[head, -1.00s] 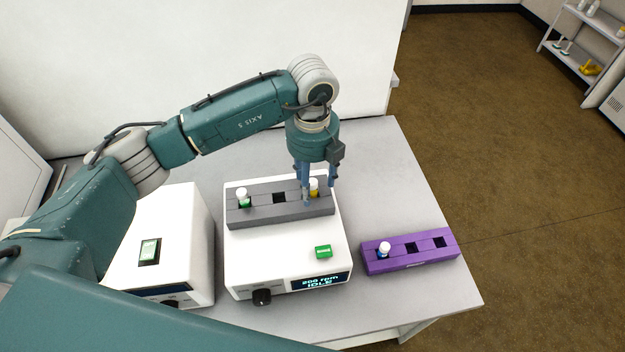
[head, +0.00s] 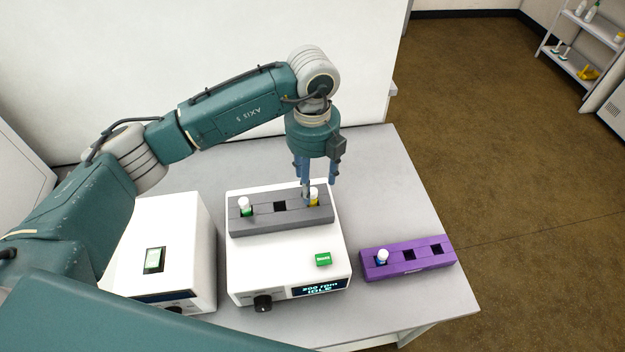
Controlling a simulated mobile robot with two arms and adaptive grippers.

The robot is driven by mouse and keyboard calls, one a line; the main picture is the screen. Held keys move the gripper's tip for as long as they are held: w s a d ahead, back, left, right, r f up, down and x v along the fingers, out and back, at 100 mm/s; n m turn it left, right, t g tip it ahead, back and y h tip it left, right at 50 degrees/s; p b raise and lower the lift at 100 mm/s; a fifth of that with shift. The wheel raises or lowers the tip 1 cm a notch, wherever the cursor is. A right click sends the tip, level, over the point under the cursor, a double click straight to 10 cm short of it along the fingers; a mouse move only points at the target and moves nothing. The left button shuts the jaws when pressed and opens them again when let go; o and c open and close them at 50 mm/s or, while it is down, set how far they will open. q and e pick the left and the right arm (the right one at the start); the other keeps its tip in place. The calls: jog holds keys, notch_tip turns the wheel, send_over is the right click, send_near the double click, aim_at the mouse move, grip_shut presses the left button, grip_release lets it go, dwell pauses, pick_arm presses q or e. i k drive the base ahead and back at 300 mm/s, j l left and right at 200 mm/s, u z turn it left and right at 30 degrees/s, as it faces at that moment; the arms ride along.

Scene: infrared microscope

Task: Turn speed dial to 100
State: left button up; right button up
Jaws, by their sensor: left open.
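The black speed dial (head: 263,303) is on the front face of the white machine (head: 270,262), left of its display. The display (head: 320,287) reads "200 rpm IDLE". A green button (head: 323,259) sits on the machine's top. A grey rack (head: 262,220) on the machine holds a green vial (head: 245,207) at the left and a yellow vial (head: 314,195) at the right; its middle slot is empty. My left gripper (head: 312,190) is open, pointing down at the yellow vial, well behind the dial. Whether its fingers touch the vial is unclear. My right gripper is not visible.
A second white device (head: 185,240) with a small screen stands to the left. The grey table (head: 395,190) is clear behind the purple rack.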

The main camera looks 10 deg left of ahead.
aim_at(263, 303)
jog(key=k, duration=1.5)
